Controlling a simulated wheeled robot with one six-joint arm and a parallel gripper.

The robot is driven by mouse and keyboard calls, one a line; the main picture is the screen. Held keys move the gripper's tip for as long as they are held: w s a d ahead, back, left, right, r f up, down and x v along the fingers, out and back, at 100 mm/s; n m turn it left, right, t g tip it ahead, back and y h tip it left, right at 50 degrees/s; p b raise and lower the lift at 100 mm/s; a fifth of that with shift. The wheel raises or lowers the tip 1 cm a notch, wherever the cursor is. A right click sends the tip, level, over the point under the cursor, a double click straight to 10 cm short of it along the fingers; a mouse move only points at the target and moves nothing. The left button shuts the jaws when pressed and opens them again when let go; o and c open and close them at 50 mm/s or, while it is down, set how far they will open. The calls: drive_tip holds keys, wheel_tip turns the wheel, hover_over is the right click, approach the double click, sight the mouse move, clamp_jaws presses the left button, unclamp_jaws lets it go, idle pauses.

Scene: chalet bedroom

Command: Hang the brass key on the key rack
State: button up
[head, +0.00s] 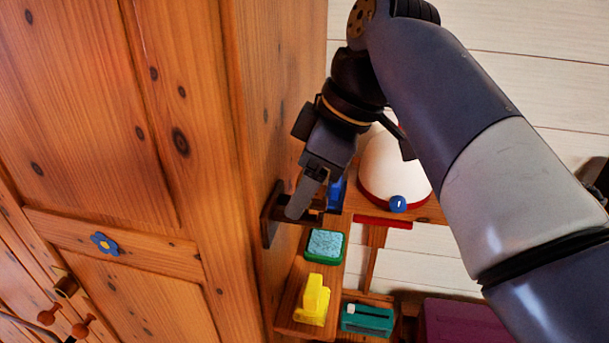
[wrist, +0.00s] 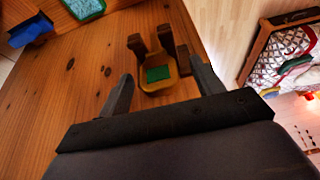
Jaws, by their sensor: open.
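A dark brown key rack (head: 268,222) is fixed to the wardrobe's side panel in the head view. Its dark pegs (wrist: 137,46) stand out from the wood in the wrist view. A brass-coloured piece with a green patch (wrist: 155,86) sits among the pegs in the wrist view. It looks like the brass key, but its full shape and whether it hangs on a peg cannot be told. My gripper (head: 299,204) is at the rack. In the wrist view, my gripper (wrist: 162,88) is open, its fingers on either side of the brass-coloured piece, with gaps visible.
A shelf below the rack holds a green box with a teal top (head: 325,244), a yellow object (head: 312,300) and a blue object (head: 337,193). A white dome with a red base (head: 392,172) stands to the right. The wardrobe (head: 110,130) fills the left.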

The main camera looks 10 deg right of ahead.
drive_tip(key=shift+r, duration=0.1)
drive_tip(key=v, duration=0.7)
drive_tip(key=shift+d+r, duration=0.1)
drive_tip(key=x, duration=0.7)
drive_tip(key=shift+s+d+r, duration=0.25)
drive_tip(key=shift+d, duration=0.4)
